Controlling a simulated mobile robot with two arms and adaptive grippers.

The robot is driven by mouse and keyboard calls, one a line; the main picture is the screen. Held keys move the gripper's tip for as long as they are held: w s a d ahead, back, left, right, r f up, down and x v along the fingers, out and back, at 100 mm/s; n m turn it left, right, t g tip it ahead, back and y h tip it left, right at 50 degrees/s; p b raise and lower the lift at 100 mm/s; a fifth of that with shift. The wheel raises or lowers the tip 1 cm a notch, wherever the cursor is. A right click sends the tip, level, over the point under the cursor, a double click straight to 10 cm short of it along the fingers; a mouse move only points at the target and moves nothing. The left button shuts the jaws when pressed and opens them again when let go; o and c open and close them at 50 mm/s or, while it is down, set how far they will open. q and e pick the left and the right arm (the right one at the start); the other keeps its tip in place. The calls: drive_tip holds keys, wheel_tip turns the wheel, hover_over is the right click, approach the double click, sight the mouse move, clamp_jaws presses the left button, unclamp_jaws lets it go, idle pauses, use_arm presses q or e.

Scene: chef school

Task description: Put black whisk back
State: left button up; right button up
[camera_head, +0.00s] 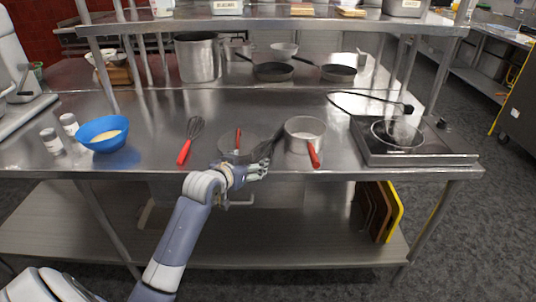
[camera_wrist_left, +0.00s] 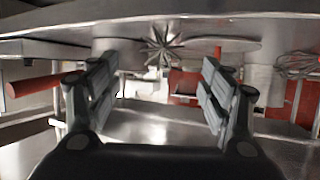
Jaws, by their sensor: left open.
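The black whisk (camera_head: 266,148) shows in the head view as dark wires just above my left gripper (camera_head: 258,170), at the counter's front edge. In the left wrist view its splayed wires (camera_wrist_left: 160,45) are seen nearly end on, centred beyond the two fingers. My left gripper (camera_wrist_left: 158,90) is open, with a clear gap between the fingers. The whisk's handle is not clear, and I cannot tell whether a finger touches it. A red-handled whisk (camera_head: 190,138) lies to the left, also visible in the left wrist view (camera_wrist_left: 298,65). My right gripper is out of view.
A shallow pan (camera_head: 229,148) with a red handle sits left of the gripper, and a saucepan (camera_head: 305,128) sits right of it. A blue bowl (camera_head: 100,140) is farther left, a hot plate (camera_head: 440,148) farther right. A shelf (camera_head: 270,21) overhangs the counter's back.

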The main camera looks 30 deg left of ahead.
sight(256, 157)
use_arm(q)
drive_tip(key=shift+w+r, duration=0.1)
drive_tip(key=shift+w, duration=0.25)
drive_tip(key=x, duration=0.4)
drive_tip(key=shift+w+a+f, duration=0.1)
drive_tip(key=shift+w+f, duration=0.15)
drive_tip(key=shift+w, duration=0.05)
drive_tip(key=shift+w+a+p, duration=0.1)
drive_tip(key=shift+w+p, duration=0.25)
drive_tip(key=shift+w, duration=0.15)
drive_tip(key=shift+x, duration=2.15)
drive_tip(key=shift+a, duration=0.15)
drive_tip(key=c, duration=1.3)
